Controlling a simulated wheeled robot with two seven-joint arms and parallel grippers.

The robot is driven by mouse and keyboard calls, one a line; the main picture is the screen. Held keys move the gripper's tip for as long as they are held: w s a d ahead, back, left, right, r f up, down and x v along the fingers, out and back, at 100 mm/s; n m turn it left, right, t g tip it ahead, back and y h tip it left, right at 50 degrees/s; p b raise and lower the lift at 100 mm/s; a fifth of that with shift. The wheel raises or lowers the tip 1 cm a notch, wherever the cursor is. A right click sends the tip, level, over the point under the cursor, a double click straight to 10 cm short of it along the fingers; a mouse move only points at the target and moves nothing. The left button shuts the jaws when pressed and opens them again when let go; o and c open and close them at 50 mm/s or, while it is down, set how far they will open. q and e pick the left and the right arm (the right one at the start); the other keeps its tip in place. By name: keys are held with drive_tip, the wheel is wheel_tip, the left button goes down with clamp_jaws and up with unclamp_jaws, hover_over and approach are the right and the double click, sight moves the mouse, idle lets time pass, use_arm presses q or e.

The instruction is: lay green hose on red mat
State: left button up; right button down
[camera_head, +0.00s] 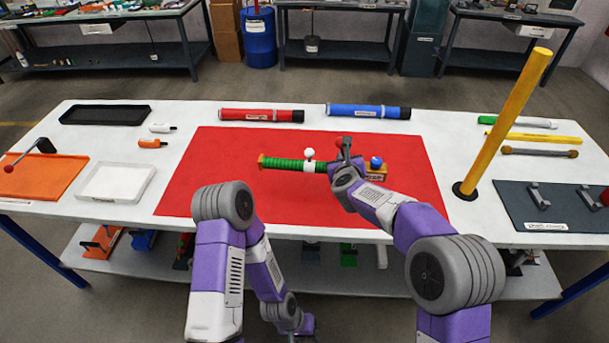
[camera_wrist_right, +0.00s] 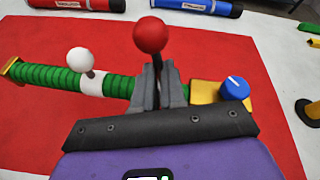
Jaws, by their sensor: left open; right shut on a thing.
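The green hose (camera_head: 283,164) is a ribbed tube with a gold left end, a white band with a white knob, and a gold block with a blue knob at its right. It is over the middle of the red mat (camera_head: 230,150); I cannot tell whether it touches it. In the right wrist view the hose (camera_wrist_right: 45,76) runs left from the fingers. My right gripper (camera_head: 345,162) is shut on it near the gold block, its fingers (camera_wrist_right: 158,88) around a part with a red-knobbed lever. My left gripper (camera_head: 304,326) is low at the front, open and away from the hose.
A red tube (camera_head: 245,115) and a blue tube (camera_head: 350,110) lie behind the mat. A yellow pole (camera_head: 505,120) stands right of it. A white tray (camera_head: 115,182), an orange mat (camera_head: 55,180) and a black tray (camera_head: 105,115) are at left. The mat's left part is clear.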

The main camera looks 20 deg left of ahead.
drive_tip(key=a+r+y, duration=0.1)
drive_tip(key=a+r, duration=0.1)
drive_tip(key=a, duration=0.3)
drive_tip(key=shift+n, duration=0.4)
drive_tip(key=f+b, duration=0.2)
drive_tip(key=f, duration=0.1)
drive_tip(key=f+b, duration=0.2)
drive_tip(key=f, duration=0.2)
drive_tip(key=f+b, duration=0.2)
drive_tip(key=f, duration=0.1)
drive_tip(key=shift+s+a+f, duration=0.15)
drive_tip(key=shift+s+a, duration=0.1)
drive_tip(key=shift+s, duration=0.1)
drive_tip(key=c, duration=1.2)
unclamp_jaws()
drive_tip(key=v, duration=1.2)
